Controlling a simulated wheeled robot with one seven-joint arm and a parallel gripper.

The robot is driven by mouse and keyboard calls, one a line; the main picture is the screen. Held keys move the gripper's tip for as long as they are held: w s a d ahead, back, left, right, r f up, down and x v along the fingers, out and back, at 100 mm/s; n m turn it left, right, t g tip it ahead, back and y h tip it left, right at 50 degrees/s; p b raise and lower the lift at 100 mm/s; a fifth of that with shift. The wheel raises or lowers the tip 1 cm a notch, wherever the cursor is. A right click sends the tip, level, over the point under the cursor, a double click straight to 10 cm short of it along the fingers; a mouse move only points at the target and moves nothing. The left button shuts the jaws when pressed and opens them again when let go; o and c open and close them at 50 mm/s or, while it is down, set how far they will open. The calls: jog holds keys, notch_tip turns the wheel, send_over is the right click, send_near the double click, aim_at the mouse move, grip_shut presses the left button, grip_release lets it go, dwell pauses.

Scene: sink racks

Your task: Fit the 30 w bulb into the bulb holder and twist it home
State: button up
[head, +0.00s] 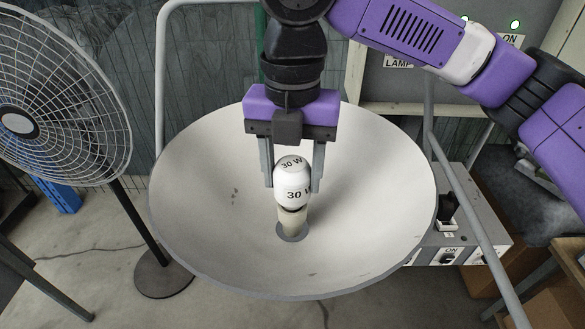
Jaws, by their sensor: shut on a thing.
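The 30 w bulb (292,187) is white, marked "30 W" on its top and side, and stands upright over the middle of the white dish. The bulb holder (291,222) is a cream socket rising from a grey disc at the dish's centre. The bulb's lower end is at the holder's top; I cannot tell how deeply it sits. My gripper (292,180) points down from above, with a finger on each side of the bulb, shut on it. The fingertips are partly behind the bulb.
The wide white dish (200,210) surrounds the holder with a raised rim. A standing fan (60,95) is at left. A grey box with switches (455,240) is at right, behind a slanting metal tube (470,230). A panel labelled "LAMP" (398,63) stands behind.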

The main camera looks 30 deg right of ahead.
jog(key=o, duration=1.4)
jog(key=shift+o, duration=0.2)
notch_tip(320, 180, up, 7)
jog(key=shift+f+b, duration=0.1)
jog(key=shift+b, duration=0.35)
jog(key=shift+r, duration=0.5)
